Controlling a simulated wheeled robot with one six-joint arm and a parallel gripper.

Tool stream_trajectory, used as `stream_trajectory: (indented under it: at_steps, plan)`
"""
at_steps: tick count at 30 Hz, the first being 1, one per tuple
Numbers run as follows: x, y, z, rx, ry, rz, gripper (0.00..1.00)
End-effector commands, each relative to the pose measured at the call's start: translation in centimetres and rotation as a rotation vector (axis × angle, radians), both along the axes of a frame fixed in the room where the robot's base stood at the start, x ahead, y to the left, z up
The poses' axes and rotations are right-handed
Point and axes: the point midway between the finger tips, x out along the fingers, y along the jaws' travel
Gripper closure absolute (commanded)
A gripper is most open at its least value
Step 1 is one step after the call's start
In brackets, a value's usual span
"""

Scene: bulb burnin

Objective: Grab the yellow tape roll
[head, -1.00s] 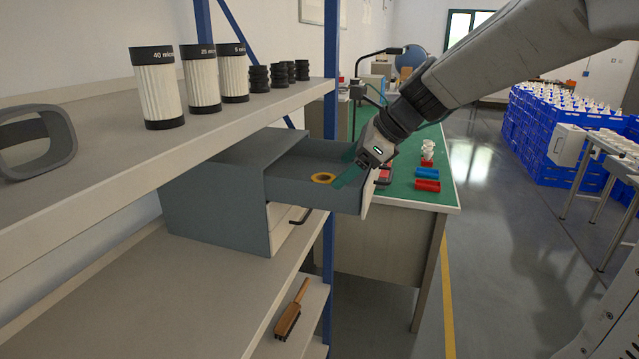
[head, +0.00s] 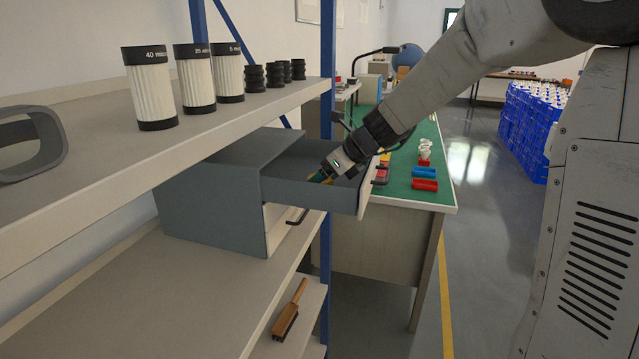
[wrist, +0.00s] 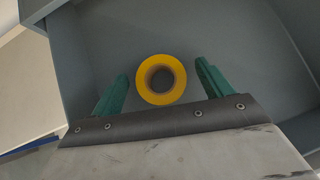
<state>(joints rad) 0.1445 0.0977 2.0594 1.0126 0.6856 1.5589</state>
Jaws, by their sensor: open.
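The yellow tape roll (wrist: 143,92) lies flat on the floor of the open grey drawer, its dark core facing up in the wrist view. My gripper (wrist: 162,84) is open, with one green finger on each side of the roll and a gap showing on both sides. In the head view my gripper (head: 322,177) reaches down into the drawer (head: 300,194) and hides most of the roll. How far the fingertips are above the drawer floor I cannot tell.
The drawer belongs to a grey cabinet (head: 212,205) on a shelf. Filter cartridges (head: 150,90) stand on the upper shelf (head: 90,170). A blue post (head: 328,120) rises close beside the drawer. A green-topped bench (head: 430,196) with red and blue cylinders stands behind.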

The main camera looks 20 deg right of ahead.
Motion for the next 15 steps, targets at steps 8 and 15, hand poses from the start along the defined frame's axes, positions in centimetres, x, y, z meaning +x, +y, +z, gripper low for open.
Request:
stream_trajectory:
  at_steps: [8, 15]
  plan:
    - [-0.01, -0.03, 0.07, 0.000, -0.001, -0.001, 0.52]
    - [-0.02, -0.03, 0.09, 0.001, -0.001, 0.000, 0.70]
